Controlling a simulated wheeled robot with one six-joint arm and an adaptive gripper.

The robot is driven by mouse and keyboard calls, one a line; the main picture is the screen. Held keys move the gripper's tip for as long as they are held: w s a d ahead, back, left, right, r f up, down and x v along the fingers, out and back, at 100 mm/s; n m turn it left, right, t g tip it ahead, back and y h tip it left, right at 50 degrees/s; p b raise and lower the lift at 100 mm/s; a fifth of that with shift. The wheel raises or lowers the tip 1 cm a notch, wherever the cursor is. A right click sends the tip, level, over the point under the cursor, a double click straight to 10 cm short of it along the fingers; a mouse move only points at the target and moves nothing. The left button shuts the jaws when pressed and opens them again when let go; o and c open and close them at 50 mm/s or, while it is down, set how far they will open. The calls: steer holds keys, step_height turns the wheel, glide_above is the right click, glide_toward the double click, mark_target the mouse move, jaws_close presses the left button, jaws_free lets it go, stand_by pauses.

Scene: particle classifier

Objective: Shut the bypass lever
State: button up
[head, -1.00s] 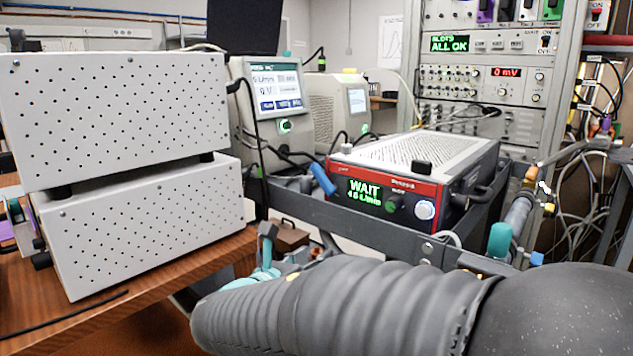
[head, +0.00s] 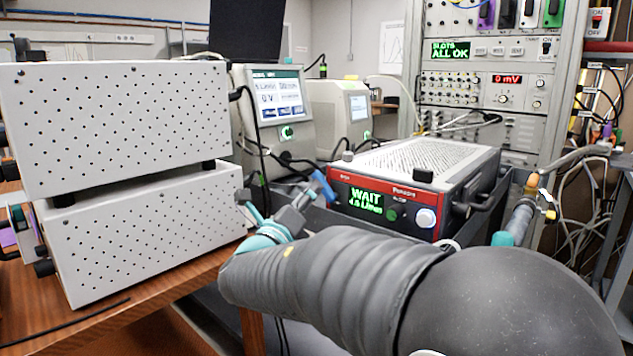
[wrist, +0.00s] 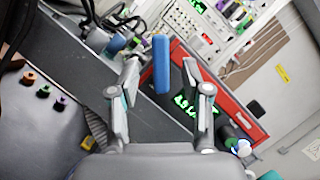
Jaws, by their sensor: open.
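A blue lever handle (head: 323,187), the likely bypass lever, sticks up at a tilt by the left front corner of the red-fronted box (head: 345,178). In the wrist view the blue handle (wrist: 162,64) stands upright in the picture, between my two fingertips. My gripper (head: 275,200) is open, just left of the handle in the head view. In the wrist view my gripper (wrist: 160,75) shows gaps on both sides of the handle. I cannot tell the depth between fingertips and handle. The handle's lower end and pivot are unclear.
The box display (head: 366,199) reads WAIT. White perforated cases (head: 140,235) stand on the wooden table at left, near my arm. A dark trough wall (wrist: 95,75) runs beside the gripper. A teal handle (head: 503,239) and pipe fittings are at right.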

steer(key=shift+x, duration=2.7)
steer(key=shift+c, duration=0.3)
jaws_close()
